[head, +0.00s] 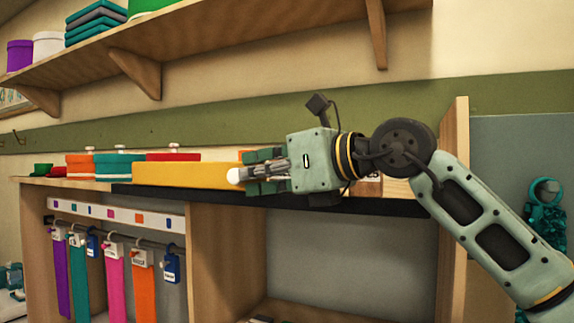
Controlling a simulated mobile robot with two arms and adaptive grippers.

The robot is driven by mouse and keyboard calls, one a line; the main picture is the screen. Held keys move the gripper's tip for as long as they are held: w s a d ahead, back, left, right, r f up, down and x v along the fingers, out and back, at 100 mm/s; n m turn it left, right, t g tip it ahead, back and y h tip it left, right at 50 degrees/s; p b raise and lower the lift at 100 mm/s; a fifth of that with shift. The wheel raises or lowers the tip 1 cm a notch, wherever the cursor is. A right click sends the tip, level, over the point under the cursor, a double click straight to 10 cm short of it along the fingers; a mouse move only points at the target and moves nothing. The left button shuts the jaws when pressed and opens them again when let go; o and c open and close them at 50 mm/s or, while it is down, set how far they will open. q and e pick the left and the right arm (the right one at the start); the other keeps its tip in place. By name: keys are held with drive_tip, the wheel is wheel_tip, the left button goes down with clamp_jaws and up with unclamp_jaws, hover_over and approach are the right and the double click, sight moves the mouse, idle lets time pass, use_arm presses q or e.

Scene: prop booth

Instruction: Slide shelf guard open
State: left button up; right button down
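A long yellow bar (185,174), which looks like the shelf guard, stands along the front edge of the counter-height shelf. A round white knob (235,176) shows at its right end. My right gripper (245,172) comes in from the right and points left, with its fingertips at the knob. Its fingers lie above and below a grey metallic part behind the knob. I cannot tell whether they grip the knob or only sit beside it. The gripper hides the guard's right end. My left gripper is not in view.
Orange, teal and red lidded boxes (118,165) stand behind the guard. Colored strips with tags (115,270) hang from a rail below. An upper shelf (220,50) with brackets runs overhead. A wooden upright panel (455,200) stands at the right, behind my arm.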

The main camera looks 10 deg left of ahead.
sight(230, 173)
drive_tip(key=x, duration=0.3)
drive_tip(key=shift+s+a+r+p, duration=0.2)
drive_tip(key=shift+a+r+p, duration=0.05)
drive_tip(key=shift+r+p, duration=0.05)
drive_tip(key=shift+x, duration=1.05)
drive_tip(key=shift+s, duration=0.1)
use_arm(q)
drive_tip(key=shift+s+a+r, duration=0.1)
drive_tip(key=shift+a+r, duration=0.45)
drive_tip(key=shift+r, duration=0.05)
use_arm(e)
drive_tip(key=shift+d, duration=0.15)
